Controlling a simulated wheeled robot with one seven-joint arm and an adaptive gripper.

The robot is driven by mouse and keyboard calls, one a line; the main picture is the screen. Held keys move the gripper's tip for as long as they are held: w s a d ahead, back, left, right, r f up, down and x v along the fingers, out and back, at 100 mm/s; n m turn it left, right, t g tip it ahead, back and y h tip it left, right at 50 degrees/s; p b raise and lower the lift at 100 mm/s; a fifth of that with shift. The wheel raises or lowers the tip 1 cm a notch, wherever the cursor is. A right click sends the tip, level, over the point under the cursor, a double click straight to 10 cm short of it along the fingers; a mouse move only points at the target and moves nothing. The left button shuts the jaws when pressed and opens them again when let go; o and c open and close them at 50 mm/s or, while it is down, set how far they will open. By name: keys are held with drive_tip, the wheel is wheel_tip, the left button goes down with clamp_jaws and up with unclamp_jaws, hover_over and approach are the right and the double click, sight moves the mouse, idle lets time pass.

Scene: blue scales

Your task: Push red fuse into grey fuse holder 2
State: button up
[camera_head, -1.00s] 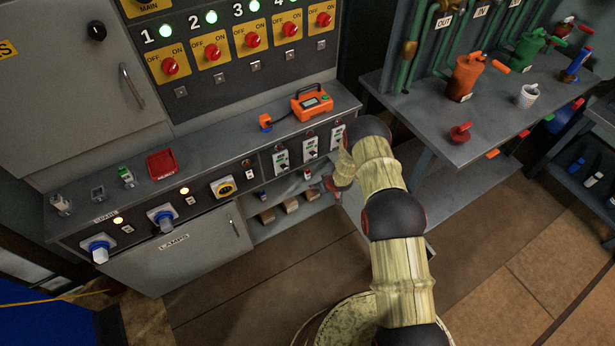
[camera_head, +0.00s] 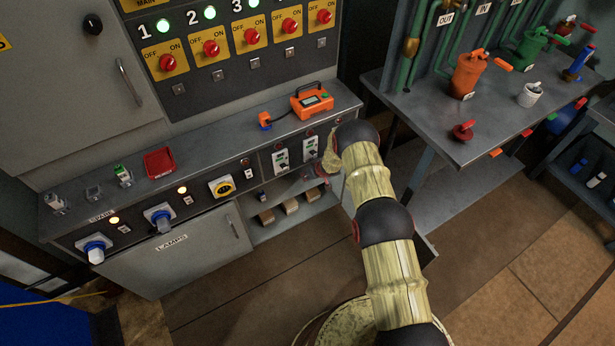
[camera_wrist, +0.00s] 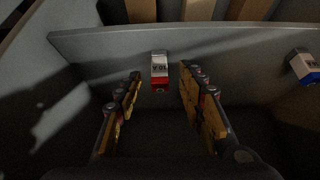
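A red fuse (camera_wrist: 160,72) with a white label shows in the wrist view, in a grey shelf compartment. My gripper (camera_wrist: 160,83) is open, with one finger on each side of the fuse. Gaps show between the fingers and the fuse, so it is not gripped. In the head view my gripper is mostly hidden behind my arm at the right end of the shelf. Fuse holder panels with white and green fronts sit on the bench front, one at the left (camera_head: 281,157) and one beside it (camera_head: 309,146). My arm covers the area right of them. I cannot tell which is holder 2.
A blue and white fuse (camera_wrist: 305,67) lies to the right in the wrist view. A grey divider wall (camera_wrist: 225,42) runs behind the red fuse. The bench top (camera_head: 235,125) carries an orange device (camera_head: 312,100) and a red tray (camera_head: 160,162). A valve table (camera_head: 425,110) stands at right.

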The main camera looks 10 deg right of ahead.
drive_tip(key=shift+b+x, duration=0.55)
drive_tip(key=shift+x, duration=1.05)
drive_tip(key=shift+w+r, duration=0.1)
drive_tip(key=shift+w, duration=0.05)
drive_tip(key=c, duration=0.3)
clamp_jaws()
